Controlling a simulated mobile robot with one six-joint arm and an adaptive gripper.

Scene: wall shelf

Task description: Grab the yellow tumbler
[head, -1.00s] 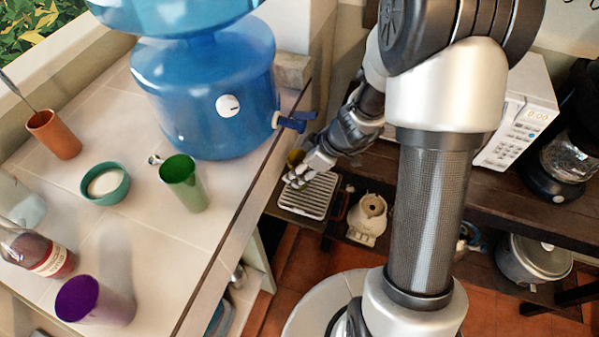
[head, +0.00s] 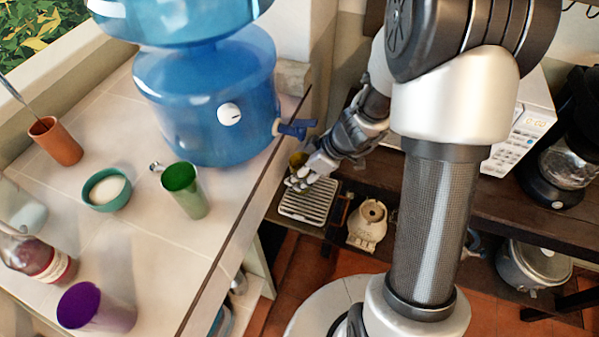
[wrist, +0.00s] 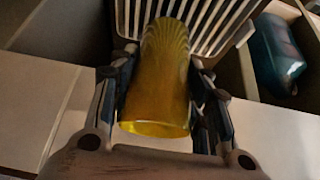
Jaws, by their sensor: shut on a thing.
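The yellow tumbler (wrist: 158,85) is between the two fingers of my gripper (wrist: 165,110) in the wrist view, and the fingers are shut on its sides. Its rim faces the camera, and a slatted rack shows behind it. In the head view my gripper (head: 303,176) is below the blue tap, over the slatted rack. Only a small part of the tumbler (head: 297,160) shows there; the rest is hidden by the gripper. I cannot tell whether its base touches the rack.
The slatted rack (head: 309,204) lies beside the tiled counter (head: 150,236). The blue water dispenser (head: 205,100) stands on the counter, its tap (head: 297,128) jutting out near my gripper. A green cup (head: 185,190) and purple cup (head: 95,307) stand there too. A cream-coloured object (head: 369,226) is right of the rack.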

